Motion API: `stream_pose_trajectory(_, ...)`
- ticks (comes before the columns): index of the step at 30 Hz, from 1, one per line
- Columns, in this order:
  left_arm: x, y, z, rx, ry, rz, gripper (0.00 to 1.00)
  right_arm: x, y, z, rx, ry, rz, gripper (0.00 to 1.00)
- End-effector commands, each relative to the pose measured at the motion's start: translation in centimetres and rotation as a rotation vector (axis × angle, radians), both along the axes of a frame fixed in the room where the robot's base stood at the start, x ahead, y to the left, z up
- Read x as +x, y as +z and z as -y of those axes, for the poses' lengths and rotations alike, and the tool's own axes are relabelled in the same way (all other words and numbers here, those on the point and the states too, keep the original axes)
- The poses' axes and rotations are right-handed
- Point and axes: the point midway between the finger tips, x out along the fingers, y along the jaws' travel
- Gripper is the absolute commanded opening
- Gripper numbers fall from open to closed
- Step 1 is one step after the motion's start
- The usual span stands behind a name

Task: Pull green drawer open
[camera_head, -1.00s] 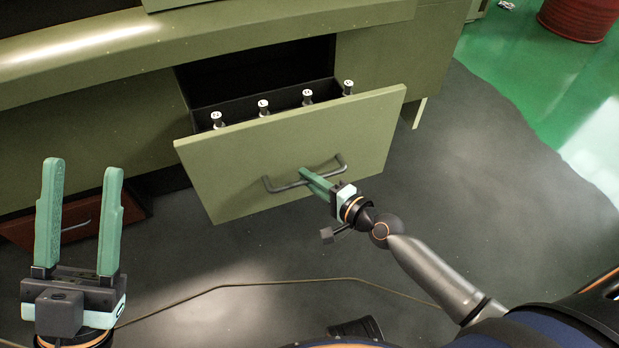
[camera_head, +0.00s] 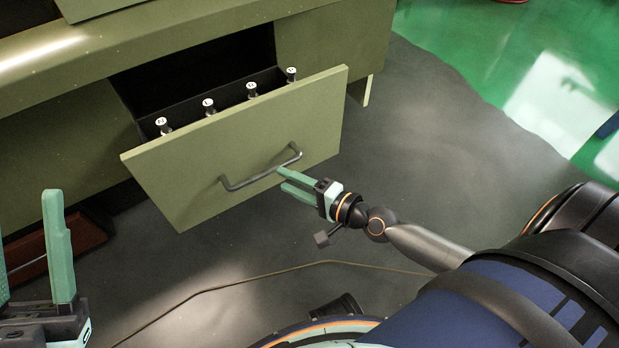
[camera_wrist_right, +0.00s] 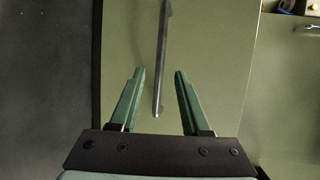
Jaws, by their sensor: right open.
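The green drawer (camera_head: 245,140) stands pulled out of the green cart, its front tilted in the head view. A dark bar handle (camera_head: 262,178) is on its front, and the handle also shows in the right wrist view (camera_wrist_right: 161,60). My right gripper (camera_head: 281,179) is open, its green fingertips close to the handle. In the right wrist view the handle runs between the two spread fingers of my right gripper (camera_wrist_right: 159,72); whether they touch it I cannot tell. My left gripper (camera_head: 28,225) is open and empty at the left edge, partly cut off.
Several dark holders with white round tops (camera_head: 208,105) stand in the drawer. The green cart body (camera_head: 50,160) is behind it. A red-brown drawer (camera_head: 70,240) is low at the left. A thin cable (camera_head: 250,272) lies on the grey floor. Floor at the right is clear.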

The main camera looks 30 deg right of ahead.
Motion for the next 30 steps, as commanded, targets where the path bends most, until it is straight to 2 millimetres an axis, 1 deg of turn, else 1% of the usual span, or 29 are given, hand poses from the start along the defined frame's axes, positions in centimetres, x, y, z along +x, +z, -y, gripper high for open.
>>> stream_pose_trajectory(1, 0.0, 0.0, 0.0, -0.001, 0.001, 0.0, 0.5, -1.1, 0.1, 0.4, -0.003, 0.005, -0.005, 0.47)
stream_pose_trajectory(6, 0.0, -0.2, -0.1, -0.004, 0.002, 0.0, 0.5, -3.5, 0.6, 1.6, -0.003, 0.004, -0.003, 0.47)
stream_pose_trajectory(12, 0.0, -0.3, -0.1, -0.006, 0.001, -0.001, 0.5, -4.9, 1.0, 2.3, -0.001, 0.0, -0.002, 0.47)
stream_pose_trajectory(30, 0.1, -0.4, 0.0, -0.004, -0.001, -0.005, 0.5, -5.2, 1.1, 2.4, 0.0, 0.0, 0.001, 0.47)
